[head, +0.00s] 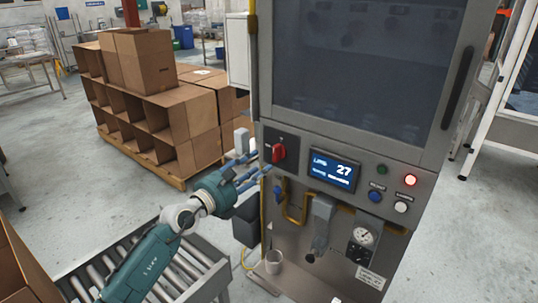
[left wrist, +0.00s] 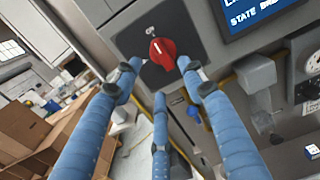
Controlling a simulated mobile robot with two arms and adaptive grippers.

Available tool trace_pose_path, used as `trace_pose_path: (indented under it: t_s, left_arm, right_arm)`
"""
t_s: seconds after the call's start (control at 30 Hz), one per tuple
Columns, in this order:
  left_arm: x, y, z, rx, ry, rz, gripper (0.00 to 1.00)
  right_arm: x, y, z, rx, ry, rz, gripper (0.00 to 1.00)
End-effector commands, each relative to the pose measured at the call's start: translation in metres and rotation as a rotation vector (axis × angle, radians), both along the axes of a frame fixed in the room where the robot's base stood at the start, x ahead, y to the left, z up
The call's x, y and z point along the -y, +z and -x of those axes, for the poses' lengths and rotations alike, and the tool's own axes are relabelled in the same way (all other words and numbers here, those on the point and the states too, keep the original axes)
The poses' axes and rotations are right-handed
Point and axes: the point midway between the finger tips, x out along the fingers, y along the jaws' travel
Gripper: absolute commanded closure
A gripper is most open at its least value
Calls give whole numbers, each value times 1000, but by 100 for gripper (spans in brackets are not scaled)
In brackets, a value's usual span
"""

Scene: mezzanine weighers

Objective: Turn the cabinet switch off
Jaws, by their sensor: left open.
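The cabinet switch (head: 279,153) is a red rotary knob on a dark square plate, on the left of the grey cabinet's (head: 330,215) front panel. In the left wrist view the red knob (left wrist: 162,52) shows close up, with "ON" lettered above it; its pointer mark is near the top. My left gripper (head: 262,168) has blue fingers and is open, just left of and slightly below the knob. In the left wrist view the open fingers (left wrist: 160,85) spread below and to both sides of the knob, apparently not touching it. My right gripper is not in view.
A red lamp (head: 410,180), buttons and a gauge (head: 364,236) sit farther right. A yellow pipe (head: 293,218) runs below. Cardboard boxes (head: 150,110) stand on a pallet behind left; a roller conveyor (head: 190,265) lies under my left arm.

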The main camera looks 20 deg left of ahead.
Motion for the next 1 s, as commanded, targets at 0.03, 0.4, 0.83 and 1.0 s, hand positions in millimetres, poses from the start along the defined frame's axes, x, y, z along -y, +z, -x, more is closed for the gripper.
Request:
trace_pose_path:
  t_s: [0.03, 0.4, 0.83, 1.0]
  left_arm:
    - [4, 2, -11, 1, -1, 3, 58]
    - [23, 0, -59, 0, -2, 1, 58]
    - [24, 0, -63, -1, -2, 2, 72]
    - [24, 0, -63, -1, -2, 2, 100]
  right_arm:
    - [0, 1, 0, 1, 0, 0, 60]
    - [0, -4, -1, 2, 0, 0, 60]
    - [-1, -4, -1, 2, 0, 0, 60]
    - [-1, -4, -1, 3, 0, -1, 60]
